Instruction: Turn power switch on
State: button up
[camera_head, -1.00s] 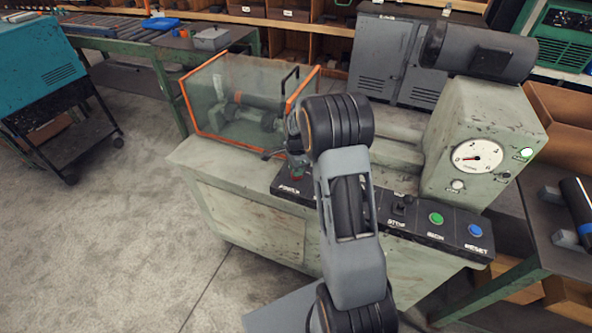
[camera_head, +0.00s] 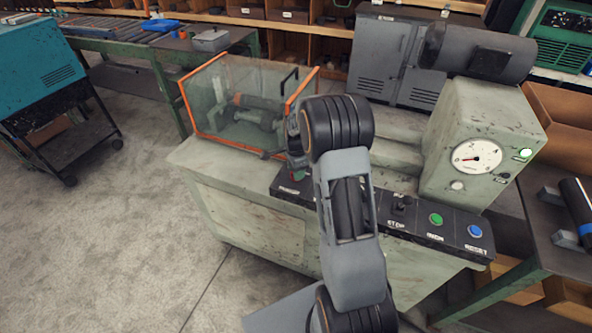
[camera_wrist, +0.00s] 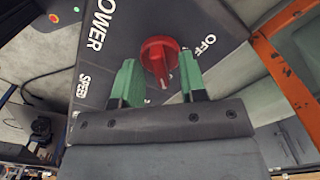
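The power switch is a red rotary knob (camera_wrist: 158,56) on the dark control panel (camera_wrist: 115,50). In the wrist view, POWER is printed to its left and OFF to its right. The knob's grip bar points toward my gripper, slightly tilted. My gripper (camera_wrist: 160,82) is open, with one green fingertip on each side of the knob's lower part. I cannot tell whether either finger touches it. In the head view my arm hides most of my gripper and the knob, at the left end of the panel (camera_head: 452,229).
The panel also holds a green button (camera_head: 436,219), a blue RESET button (camera_head: 475,230) and a dark STOP control (camera_head: 399,207). An orange-framed clear guard (camera_head: 215,100) stands behind my gripper.

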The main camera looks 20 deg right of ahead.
notch_tip(320, 180, up, 14)
dwell(0.7)
jog(key=shift+f, duration=0.1)
dwell(0.4)
jog(key=s+a+r+n+t, duration=0.1)
jog(key=s+a+n, duration=0.4)
jog(key=s+n, duration=0.4)
jog(key=s+a+r+n+t, duration=0.1)
jog(key=s+a+n+t, duration=0.1)
jog(key=s+a+n, duration=0.4)
jog(key=s+n, duration=0.3)
jog(key=s, duration=0.4)
jog(key=shift+r+n+t, duration=0.25)
jog(key=shift+n+t, duration=0.05)
jog(key=shift+n, duration=0.1)
jog(key=shift+s+a, duration=0.1)
